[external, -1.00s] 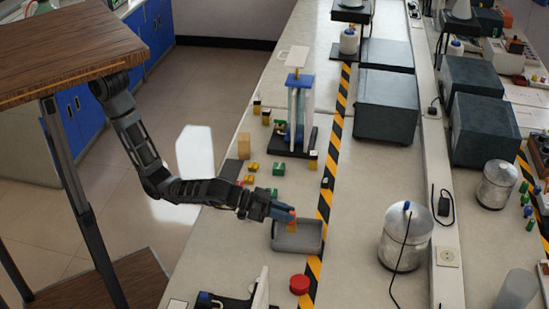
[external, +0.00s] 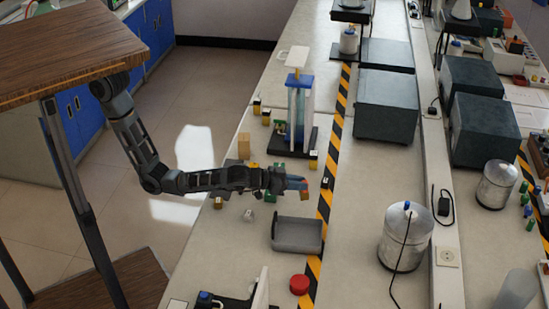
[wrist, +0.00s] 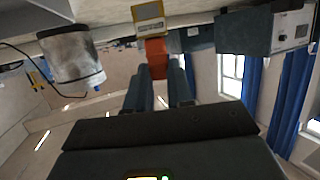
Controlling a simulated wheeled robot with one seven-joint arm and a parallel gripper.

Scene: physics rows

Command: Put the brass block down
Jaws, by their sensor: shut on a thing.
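My gripper (external: 301,185) is shut on a small orange-brown block (external: 304,193), which I take to be the brass block. In the wrist view the orange block (wrist: 157,56) sits between my two dark fingers (wrist: 160,72). In the external view my gripper reaches over the bench, beyond the grey tray, and points to the right. I cannot tell how high the block is above the bench. The finger nearer the camera hides part of it.
The empty-looking grey tray (external: 298,234) lies on the bench in front of my gripper. Several small blocks, including a wooden one (external: 244,146), stand left of and behind it. A device with a blue top (external: 299,80) stands behind. A red round thing (external: 299,285) lies nearer.

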